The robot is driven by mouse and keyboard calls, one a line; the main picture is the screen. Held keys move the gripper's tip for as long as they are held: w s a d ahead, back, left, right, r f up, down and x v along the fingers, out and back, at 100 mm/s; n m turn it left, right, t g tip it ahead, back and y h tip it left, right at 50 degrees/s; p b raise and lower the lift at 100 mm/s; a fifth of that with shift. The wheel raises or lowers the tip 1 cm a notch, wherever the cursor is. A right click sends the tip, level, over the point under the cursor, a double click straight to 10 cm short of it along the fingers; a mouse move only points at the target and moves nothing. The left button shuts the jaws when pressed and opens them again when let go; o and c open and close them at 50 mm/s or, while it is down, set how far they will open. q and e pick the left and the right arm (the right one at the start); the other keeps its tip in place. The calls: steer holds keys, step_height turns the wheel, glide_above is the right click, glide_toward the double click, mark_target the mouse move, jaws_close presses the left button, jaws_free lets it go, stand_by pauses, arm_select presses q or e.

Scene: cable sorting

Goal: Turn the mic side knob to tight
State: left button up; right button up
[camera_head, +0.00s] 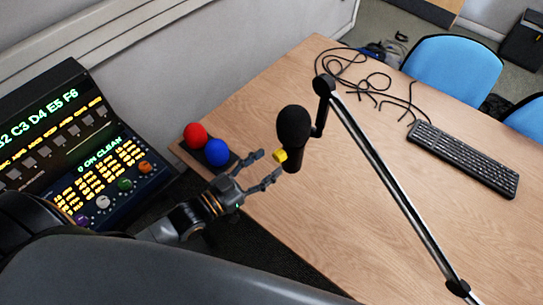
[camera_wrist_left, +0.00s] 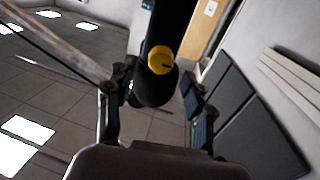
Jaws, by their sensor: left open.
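A black microphone (camera_head: 293,128) with a foam head hangs on a boom arm (camera_head: 385,170) over the table. A yellow side knob (camera_head: 280,156) sits on the microphone's left side, low on its body. In the left wrist view the yellow knob (camera_wrist_left: 160,60) faces the camera and shows a dark line on its face. My left gripper (camera_head: 268,166) is open, with its fingertips just left of and below the knob. In the left wrist view its fingers (camera_wrist_left: 155,105) stand on both sides of the microphone, apart from the knob. My right gripper is not in view.
A wooden table (camera_head: 350,220) lies below the microphone. A red ball (camera_head: 196,134) and a blue ball (camera_head: 216,152) sit at its left corner. A lit control panel (camera_head: 85,160) is at the left. A keyboard (camera_head: 465,160) and loose black cables (camera_head: 365,80) lie farther back.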

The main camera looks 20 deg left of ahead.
mark_target(279, 156)
arm_select(q)
steer(key=shift+x, duration=1.3)
steer(key=shift+c, duration=0.2)
jaws_close()
